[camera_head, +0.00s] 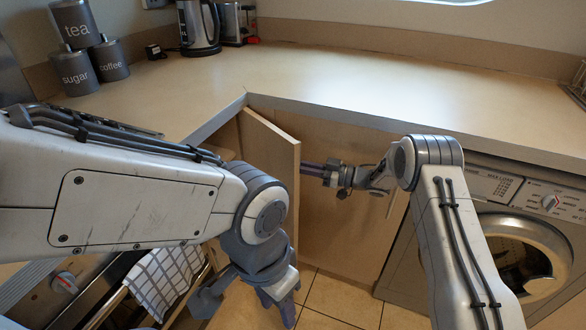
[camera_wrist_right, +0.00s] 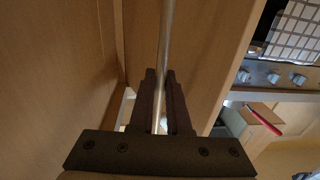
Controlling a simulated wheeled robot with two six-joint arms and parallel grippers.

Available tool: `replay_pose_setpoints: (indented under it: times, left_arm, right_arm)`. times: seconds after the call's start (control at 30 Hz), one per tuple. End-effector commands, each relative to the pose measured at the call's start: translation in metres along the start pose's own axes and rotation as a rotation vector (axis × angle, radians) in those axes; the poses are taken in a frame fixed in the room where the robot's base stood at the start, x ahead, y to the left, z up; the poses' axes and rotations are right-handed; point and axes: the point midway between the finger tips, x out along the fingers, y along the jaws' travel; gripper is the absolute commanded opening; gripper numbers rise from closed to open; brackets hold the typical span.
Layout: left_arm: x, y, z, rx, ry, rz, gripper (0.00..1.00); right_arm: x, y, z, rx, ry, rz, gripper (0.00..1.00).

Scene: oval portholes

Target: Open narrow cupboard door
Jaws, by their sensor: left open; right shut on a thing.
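The narrow cupboard door (camera_head: 272,158) is light wood and stands partly open at the inner corner under the worktop, its free edge swung out into the room. My right gripper (camera_head: 312,171) is at the right side of this door. In the right wrist view its dark fingers (camera_wrist_right: 160,115) are shut on a slim metal bar handle (camera_wrist_right: 167,40), which runs along the door face (camera_wrist_right: 205,50). The handle is hard to make out in the head view. My left gripper (camera_head: 243,306) is open and empty, low in front of the door, pointing down.
A wider wooden cupboard front (camera_head: 345,235) is right of the door, then a washing machine (camera_head: 520,250). At left are an oven front with a checked towel (camera_head: 165,280). Canisters (camera_head: 75,70) and a kettle (camera_head: 199,28) stand on the worktop (camera_head: 350,85). Tiled floor (camera_head: 335,300) lies below.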

Motion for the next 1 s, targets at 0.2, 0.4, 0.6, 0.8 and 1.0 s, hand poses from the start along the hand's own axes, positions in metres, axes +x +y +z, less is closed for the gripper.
replay_pose_setpoints:
  times: [0.2, 0.4, 0.6, 0.8, 1.0]
  left_arm:
    - [0.000, 0.000, 0.000, 0.000, 0.000, 0.000, 0.46]
    - [0.000, 0.000, 0.000, 0.000, 0.000, 0.000, 0.46]
    - [0.000, 0.000, 0.000, 0.000, 0.000, 0.000, 0.46]
    - [0.000, 0.000, 0.000, 0.000, 0.000, 0.000, 0.46]
    - [-0.003, 0.000, 0.000, 0.000, 0.000, 0.000, 0.46]
  right_arm:
    - [-0.002, 0.002, -0.001, 0.000, 0.002, 0.001, 0.00]
    - [-0.002, 0.002, -0.001, -0.001, 0.002, 0.001, 0.00]
    - [-0.002, 0.002, -0.001, -0.001, 0.002, 0.000, 0.45]
    - [-0.002, 0.001, 0.000, 0.000, 0.001, 0.000, 0.45]
    - [-0.002, 0.002, -0.013, -0.003, 0.002, 0.000, 0.45]
